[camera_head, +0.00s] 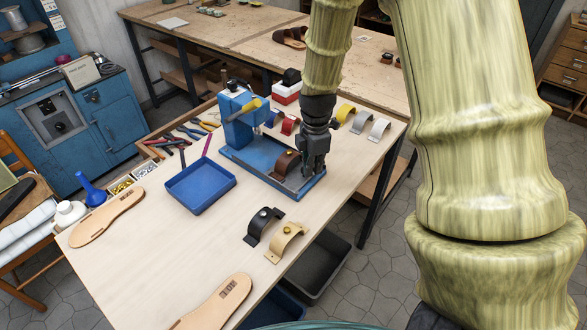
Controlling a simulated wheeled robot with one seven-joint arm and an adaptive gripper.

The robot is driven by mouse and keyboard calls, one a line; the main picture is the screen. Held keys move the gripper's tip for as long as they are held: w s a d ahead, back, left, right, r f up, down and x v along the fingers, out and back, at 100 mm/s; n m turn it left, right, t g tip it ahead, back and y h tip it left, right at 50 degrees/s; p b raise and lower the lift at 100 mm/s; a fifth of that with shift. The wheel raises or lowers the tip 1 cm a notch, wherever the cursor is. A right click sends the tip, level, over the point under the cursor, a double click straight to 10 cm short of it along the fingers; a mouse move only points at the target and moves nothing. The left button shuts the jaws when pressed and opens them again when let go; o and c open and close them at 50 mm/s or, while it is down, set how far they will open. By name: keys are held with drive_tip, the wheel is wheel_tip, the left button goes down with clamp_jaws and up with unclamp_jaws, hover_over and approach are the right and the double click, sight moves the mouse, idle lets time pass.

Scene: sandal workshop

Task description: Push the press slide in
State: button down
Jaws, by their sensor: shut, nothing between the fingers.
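The blue press (235,132) with a yellow lever handle stands on the workbench. Its low blue base runs from the upright toward the lower right. A brown strap (285,163) with a gold-coloured button sits near the outer end of this base, on what looks like the press slide (290,182). The slide is out from under the press head. My gripper (308,174) is shut and empty, pointing down at the slide's outer end, just right of the strap. I cannot tell whether it touches the slide or the strap. The fingers hide part of that end.
A blue tray (201,185) lies left of the press. A black strap (263,222) and a beige strap (287,240) stand in front.

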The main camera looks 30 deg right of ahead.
drive_tip(key=shift+w+a+f+p, duration=0.1)
drive_tip(key=shift+w+a+p, duration=0.5)
drive_tip(key=shift+w, duration=1.3)
drive_tip(key=shift+w+a+f+p, duration=0.1)
drive_tip(key=shift+w+a, duration=0.9)
drive_tip(key=shift+w, duration=0.9)
drive_tip(key=shift+w+a+p, duration=0.35)
drive_tip(key=shift+w+a, duration=0.45)
drive_tip(key=shift+w, duration=1.1)
wheel_tip(320, 180, up, 7)
drive_tip(key=p, duration=0.5)
drive_tip(key=shift+s+d, duration=0.15)
drive_tip(key=shift+s, duration=0.1)
